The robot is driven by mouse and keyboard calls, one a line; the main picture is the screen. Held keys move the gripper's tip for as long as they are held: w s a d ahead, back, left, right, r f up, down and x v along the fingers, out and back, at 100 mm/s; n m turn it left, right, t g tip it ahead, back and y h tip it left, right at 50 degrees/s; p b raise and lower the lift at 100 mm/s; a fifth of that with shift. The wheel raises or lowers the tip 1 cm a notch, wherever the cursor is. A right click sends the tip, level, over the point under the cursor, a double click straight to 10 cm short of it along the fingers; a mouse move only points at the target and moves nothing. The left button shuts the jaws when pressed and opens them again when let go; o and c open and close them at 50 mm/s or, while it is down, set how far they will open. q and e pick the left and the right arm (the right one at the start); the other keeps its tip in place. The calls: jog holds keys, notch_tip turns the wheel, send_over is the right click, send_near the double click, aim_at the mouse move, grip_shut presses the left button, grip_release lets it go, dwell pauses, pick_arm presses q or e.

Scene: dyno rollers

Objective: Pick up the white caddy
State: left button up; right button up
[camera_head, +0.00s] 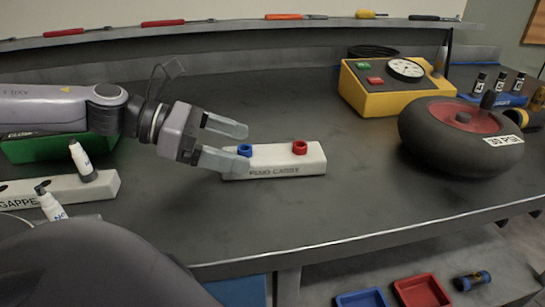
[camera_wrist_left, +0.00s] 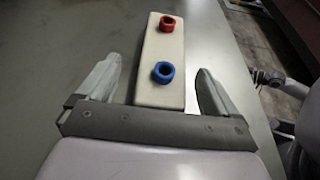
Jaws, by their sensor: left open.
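The white caddy (camera_head: 274,160) is a long low block lying on the dark bench, with lettering on its front face. It carries a blue ring (camera_head: 245,150) near its left end and a red ring (camera_head: 299,147) near its right end. My left gripper (camera_head: 236,145) is open at the caddy's left end. In the left wrist view the caddy (camera_wrist_left: 161,88) lies lengthwise between the two spread fingers (camera_wrist_left: 160,90), with a gap on each side. The blue ring (camera_wrist_left: 163,72) is nearer the gripper than the red ring (camera_wrist_left: 168,24). My right gripper is not seen in the head view.
A yellow box with a gauge (camera_head: 385,86) and a black wheel with a red hub (camera_head: 461,138) stand to the right. A second white block (camera_head: 97,187) with white bottles (camera_head: 82,158) and a green case (camera_head: 50,148) are at left. The bench's front edge (camera_head: 330,244) is close.

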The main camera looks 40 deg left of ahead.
aim_at(250, 150)
pick_arm(q)
jog(key=x, duration=0.1)
jog(key=p+x, duration=0.1)
jog(key=x, duration=0.1)
jog(key=shift+s+d+r, duration=0.1)
jog(key=shift+d, duration=0.25)
jog(key=shift+w+d+f, duration=0.25)
jog(key=shift+w+d, duration=0.05)
jog(key=shift+w, duration=0.1)
jog(key=c, duration=1.1)
